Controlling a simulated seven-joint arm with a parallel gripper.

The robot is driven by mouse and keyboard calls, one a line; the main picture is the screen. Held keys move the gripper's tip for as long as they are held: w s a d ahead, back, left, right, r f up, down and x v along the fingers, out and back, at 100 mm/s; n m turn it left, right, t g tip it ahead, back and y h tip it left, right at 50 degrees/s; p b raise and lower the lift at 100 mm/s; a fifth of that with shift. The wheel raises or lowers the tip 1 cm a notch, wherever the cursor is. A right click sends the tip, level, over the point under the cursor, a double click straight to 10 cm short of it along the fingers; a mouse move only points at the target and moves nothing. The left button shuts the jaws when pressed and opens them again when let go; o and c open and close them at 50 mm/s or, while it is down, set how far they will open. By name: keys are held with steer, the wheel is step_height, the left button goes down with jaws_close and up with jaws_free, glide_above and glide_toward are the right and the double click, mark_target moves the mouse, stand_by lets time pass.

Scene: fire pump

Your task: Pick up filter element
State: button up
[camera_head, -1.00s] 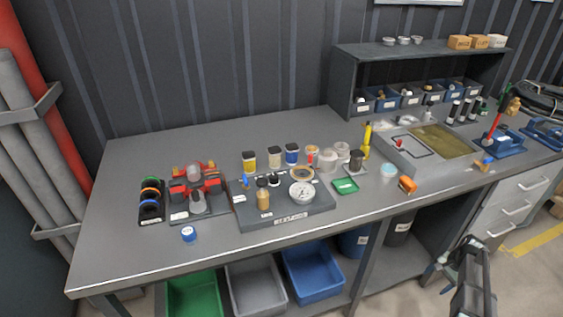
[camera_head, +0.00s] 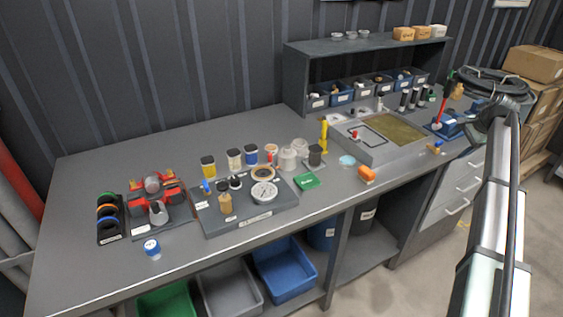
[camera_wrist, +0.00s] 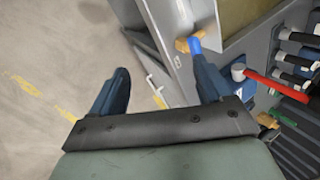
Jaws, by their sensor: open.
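My gripper (camera_wrist: 160,80) is open and empty in the wrist view, its two dark blue fingers spread apart over the bench's right front edge and the floor. In the head view my arm reaches in from the lower right, and the fingers cannot be made out. A tan, ribbed-looking cylinder (camera_head: 225,204), possibly the filter element, stands on the dark labelled tray (camera_head: 255,217) at the middle of the bench. Its identity is not certain. My gripper is far to the right of it, and the wrist view does not show it.
Round gauge (camera_head: 264,192), yellow-labelled jar (camera_head: 208,167) and red pump parts (camera_head: 158,190) crowd the bench's left half. The shelf unit (camera_head: 366,48) stands behind. The bench's front left is mostly clear.

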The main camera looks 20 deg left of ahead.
steer(key=w+a+r, duration=0.4)
steer(key=a+r, duration=0.3)
steer(key=r, duration=0.4)
steer(key=s+a+f+g, duration=0.1)
steer(key=s+a, duration=0.3)
steer(key=a, duration=1.6)
steer(key=s+a+g, duration=0.2)
steer(key=s+a, duration=0.1)
steer(key=a, duration=1.6)
steer(key=n+g+h, duration=0.1)
steer(key=n+h, duration=0.1)
steer(key=h, duration=0.1)
glide_above(207, 159)
step_height(207, 159, down, 3)
steer(key=f, duration=0.8)
steer(key=shift+w+d+f, duration=0.1)
steer(key=shift+d+f, duration=0.05)
steer(key=shift+d, duration=0.05)
steer(key=shift+a+f, duration=0.1)
steer(key=shift+f, duration=2.5)
steer(key=c, duration=1.1)
